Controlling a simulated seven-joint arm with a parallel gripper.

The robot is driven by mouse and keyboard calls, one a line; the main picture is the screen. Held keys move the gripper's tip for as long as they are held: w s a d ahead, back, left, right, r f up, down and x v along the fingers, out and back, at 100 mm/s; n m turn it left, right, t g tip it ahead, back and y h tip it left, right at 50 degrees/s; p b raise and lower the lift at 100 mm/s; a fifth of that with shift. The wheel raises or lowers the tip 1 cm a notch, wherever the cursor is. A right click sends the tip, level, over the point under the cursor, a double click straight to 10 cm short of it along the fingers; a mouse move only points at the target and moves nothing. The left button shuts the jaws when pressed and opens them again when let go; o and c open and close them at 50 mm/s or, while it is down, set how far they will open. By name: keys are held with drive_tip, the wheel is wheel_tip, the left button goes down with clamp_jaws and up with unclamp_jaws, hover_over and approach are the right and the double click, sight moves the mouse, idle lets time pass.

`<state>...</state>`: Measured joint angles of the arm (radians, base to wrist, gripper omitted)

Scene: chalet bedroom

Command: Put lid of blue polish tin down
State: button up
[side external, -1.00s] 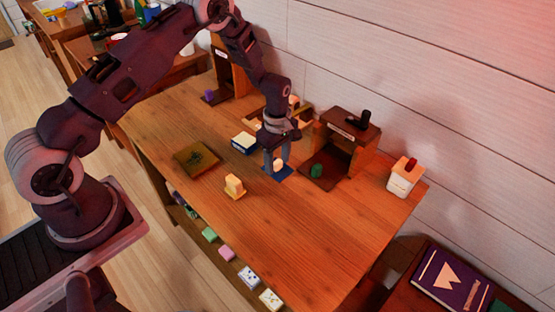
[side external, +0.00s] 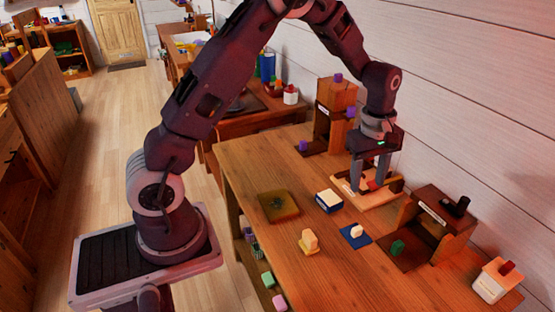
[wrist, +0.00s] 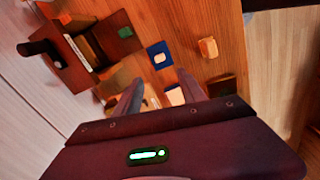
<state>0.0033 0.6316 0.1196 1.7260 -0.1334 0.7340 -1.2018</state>
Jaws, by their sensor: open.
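The lid, a flat blue square (side external: 347,241) with a cream knob, lies flat on the wooden table. It also shows in the wrist view (wrist: 152,50), beyond my fingertips. A small blue box with a white top (side external: 329,201), possibly the tin, stands left of the lid; it is partly hidden by a finger in the wrist view (wrist: 175,97). My gripper (side external: 366,187) is open and empty, fingers pointing down over a light wooden tray behind the lid, apart from the lid. Its fingers also show in the wrist view (wrist: 160,88).
The light wooden tray (side external: 377,202) holds a small red piece. A dark wooden stand (side external: 435,222) with a green piece is right of the lid. A yellow block (side external: 309,240) and an olive square (side external: 278,206) lie to the left. The table's front centre is clear.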

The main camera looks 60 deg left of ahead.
drive_tip(key=s+d+r+m+t, duration=0.25)
drive_tip(key=s+r+m, duration=0.55)
drive_tip(key=s+r, duration=0.7)
drive_tip(key=s+r+m+t, duration=0.2)
drive_tip(key=s+m, duration=0.6)
drive_tip(key=s, duration=0.5)
drive_tip(key=shift+s+d, duration=0.15)
drive_tip(key=shift+s, duration=0.2)
